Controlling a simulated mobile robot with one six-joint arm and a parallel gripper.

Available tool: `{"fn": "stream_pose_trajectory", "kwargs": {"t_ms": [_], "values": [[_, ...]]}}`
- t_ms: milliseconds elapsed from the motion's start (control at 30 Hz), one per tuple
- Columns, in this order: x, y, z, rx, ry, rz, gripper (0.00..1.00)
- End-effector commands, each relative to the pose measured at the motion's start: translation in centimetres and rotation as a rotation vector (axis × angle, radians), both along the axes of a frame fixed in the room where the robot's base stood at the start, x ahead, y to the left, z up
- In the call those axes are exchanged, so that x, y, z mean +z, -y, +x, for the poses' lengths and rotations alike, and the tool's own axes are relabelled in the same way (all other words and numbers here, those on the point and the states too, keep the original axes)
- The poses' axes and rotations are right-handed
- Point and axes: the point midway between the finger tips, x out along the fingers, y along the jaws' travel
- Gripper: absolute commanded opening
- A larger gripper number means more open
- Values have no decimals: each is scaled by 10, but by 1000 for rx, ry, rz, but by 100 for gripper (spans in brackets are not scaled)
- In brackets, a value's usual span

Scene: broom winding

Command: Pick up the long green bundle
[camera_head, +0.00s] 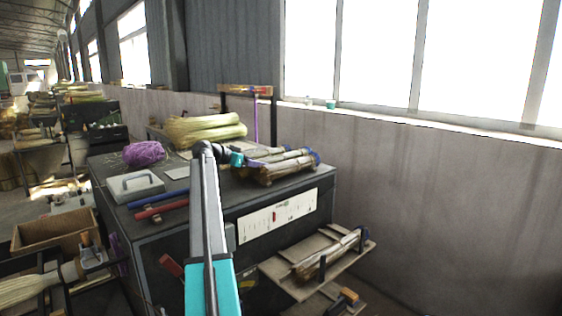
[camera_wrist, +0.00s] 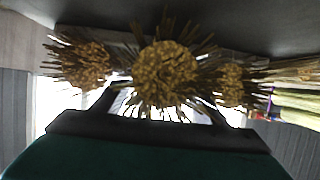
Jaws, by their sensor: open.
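The long green bundle (camera_head: 207,130) is a pale yellow-green sheaf lying at the back of the dark workbench (camera_head: 150,240). In the wrist view a pale green sheaf (camera_wrist: 298,104) shows at the right edge, probably the same bundle. My gripper (camera_head: 248,158) is open, just in front of the green bundle's right half and at the left ends of the brown straw bundles (camera_head: 285,165). In the wrist view three brown straw ends (camera_wrist: 165,72) face the gripper closely. Whether it touches them I cannot tell. My arm hides part of the bench.
A purple coil (camera_head: 144,153), a grey-white box (camera_head: 135,186) and red and blue rods (camera_head: 160,207) lie on the bench's left. A wooden frame with a purple post (camera_head: 256,118) stands behind. Lower right, a shelf (camera_head: 300,280) holds another straw bundle. A wall closes the right side.

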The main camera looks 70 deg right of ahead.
Motion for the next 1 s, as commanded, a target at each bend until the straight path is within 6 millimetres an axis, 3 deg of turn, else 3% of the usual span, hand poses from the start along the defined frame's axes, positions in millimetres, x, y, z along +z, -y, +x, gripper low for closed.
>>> {"fn": "stream_pose_trajectory", "kwargs": {"t_ms": [300, 600, 1000], "values": [[0, -1, 1, 1, 0, 0, 65], [1, -1, 1, 1, 0, -1, 20], [5, 0, 2, 1, 1, -2, 20]]}}
